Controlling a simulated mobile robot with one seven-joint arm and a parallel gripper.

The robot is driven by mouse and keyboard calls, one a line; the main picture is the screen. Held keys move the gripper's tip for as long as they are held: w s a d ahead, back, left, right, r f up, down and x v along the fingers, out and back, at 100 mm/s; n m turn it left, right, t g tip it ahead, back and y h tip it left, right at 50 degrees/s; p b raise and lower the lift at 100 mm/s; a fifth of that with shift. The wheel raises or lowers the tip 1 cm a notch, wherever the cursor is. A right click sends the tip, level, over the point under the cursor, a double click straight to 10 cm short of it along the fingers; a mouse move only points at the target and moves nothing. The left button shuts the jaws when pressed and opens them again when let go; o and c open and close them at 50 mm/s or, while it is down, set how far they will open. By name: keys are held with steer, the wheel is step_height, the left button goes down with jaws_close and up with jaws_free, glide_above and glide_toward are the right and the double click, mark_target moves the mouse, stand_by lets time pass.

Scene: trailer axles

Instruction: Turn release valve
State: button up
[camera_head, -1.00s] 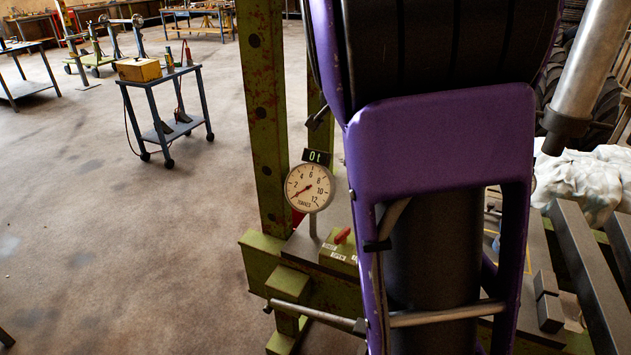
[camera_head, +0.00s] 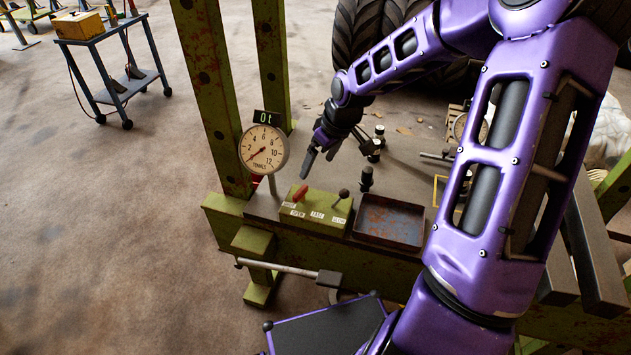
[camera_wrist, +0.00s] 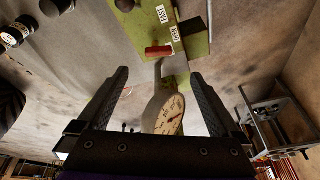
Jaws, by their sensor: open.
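The release valve's red handle (camera_head: 300,193) stands on the left part of a green control box (camera_head: 327,213) with white labels, two of which read OPEN and FAST. The handle also shows in the wrist view (camera_wrist: 158,51), ahead of and between my fingertips. My gripper (camera_head: 321,158) is open and empty, a little above and behind the box, apart from the handle. In the wrist view both fingers of my gripper (camera_wrist: 159,76) are spread with nothing between them at the tips.
A dial gauge (camera_head: 263,149) with a display reading 0t stands left of the box. A black-knobbed lever (camera_head: 343,194) rises on the box's right. A rusty tray (camera_head: 390,222) and small black fittings (camera_head: 366,180) lie to the right. Green posts (camera_head: 213,100) stand behind the gauge.

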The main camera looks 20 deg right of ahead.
mark_target(301, 191)
steer(key=w+a+f+b, duration=0.1)
steer(key=f, duration=0.3)
steer(key=w+a+f+n+b, duration=0.1)
steer(key=w+f, duration=0.1)
steer(key=f, duration=0.3)
steer(key=w+a+f+n+b, duration=0.1)
steer(key=w+f, duration=0.1)
steer(key=f, duration=0.2)
steer(key=shift+a+f+t+y+b, duration=0.15)
steer(key=shift+f+t+y+b, duration=0.05)
steer(key=shift+t+y+b, duration=0.15)
steer(key=c, duration=1.2)
steer(key=n+p, duration=0.1)
steer(key=p, duration=0.1)
steer(key=shift+r+p, duration=0.3)
steer(key=shift+p, duration=0.05)
steer(key=shift+c, duration=0.2)
steer(key=shift+f+n+y+p, duration=0.25)
steer(key=shift+n+p, duration=0.15)
steer(key=shift+n, duration=0.2)
steer(key=shift+g, duration=0.45)
